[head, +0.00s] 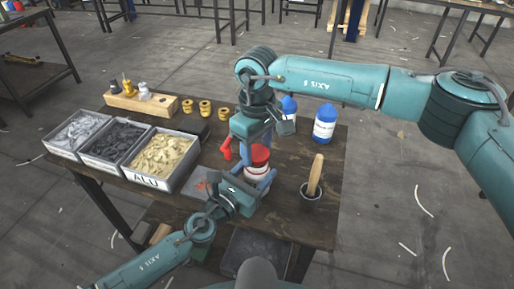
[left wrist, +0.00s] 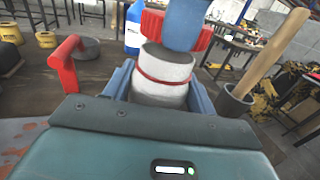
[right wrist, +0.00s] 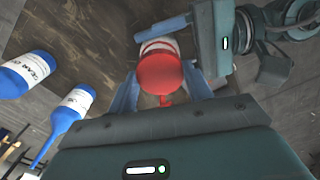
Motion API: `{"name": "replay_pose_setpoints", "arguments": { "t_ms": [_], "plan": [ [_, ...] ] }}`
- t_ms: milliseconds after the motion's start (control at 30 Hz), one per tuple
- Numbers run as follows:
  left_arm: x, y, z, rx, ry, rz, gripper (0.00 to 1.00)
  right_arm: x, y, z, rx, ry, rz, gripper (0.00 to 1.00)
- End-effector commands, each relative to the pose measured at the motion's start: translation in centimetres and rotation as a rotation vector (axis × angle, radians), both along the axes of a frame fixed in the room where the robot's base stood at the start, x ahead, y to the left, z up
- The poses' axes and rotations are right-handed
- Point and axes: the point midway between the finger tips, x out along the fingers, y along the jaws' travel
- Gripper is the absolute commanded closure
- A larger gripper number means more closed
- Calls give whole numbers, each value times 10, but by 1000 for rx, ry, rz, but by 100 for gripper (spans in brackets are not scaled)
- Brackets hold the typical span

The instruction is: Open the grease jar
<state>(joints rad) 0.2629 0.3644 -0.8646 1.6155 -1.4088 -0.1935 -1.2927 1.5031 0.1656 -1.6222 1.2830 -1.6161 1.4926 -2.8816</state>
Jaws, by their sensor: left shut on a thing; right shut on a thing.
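The grease jar (head: 256,174) is white with a red lid (head: 260,155) and stands upright near the table's front middle. My left gripper (head: 259,182) is shut around its body from the front. The left wrist view shows the white body (left wrist: 162,72) with a red band between the fingers. My right gripper (right wrist: 160,95) is shut on the red lid (right wrist: 160,72) from above. In the left wrist view a blue finger covers part of the lid (left wrist: 152,24).
A red-handled tool (head: 227,148) is left of the jar. A pot (head: 311,196) with a wooden handle (head: 316,174) stands right. Blue bottles (head: 325,124) stand behind. Three bins, including one of yellowish parts (head: 162,157), fill the left.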

Motion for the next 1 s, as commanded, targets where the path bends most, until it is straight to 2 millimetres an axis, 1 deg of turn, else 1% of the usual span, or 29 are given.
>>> {"name": "replay_pose_setpoints", "arguments": {
  "t_ms": [233,367,500,567,767,800,1000],
  "plan": [
    [0,0,0,1,1,0,100,0,0,3,0,-1,0,77],
    [0,0,0,1,1,0,100,1,0,17,1,-3,0,77],
    [0,0,0,1,1,0,100,1,0,34,1,-2,0,77],
    [0,0,0,1,1,0,100,0,0,39,0,-1,0,77],
    [0,0,0,1,1,0,100,0,0,40,0,0,0,77],
    [0,0,0,1,1,0,41,0,0,40,0,0,0,77],
    [0,0,0,1,1,0,25,0,0,40,0,0,0,77]
  ]
}}
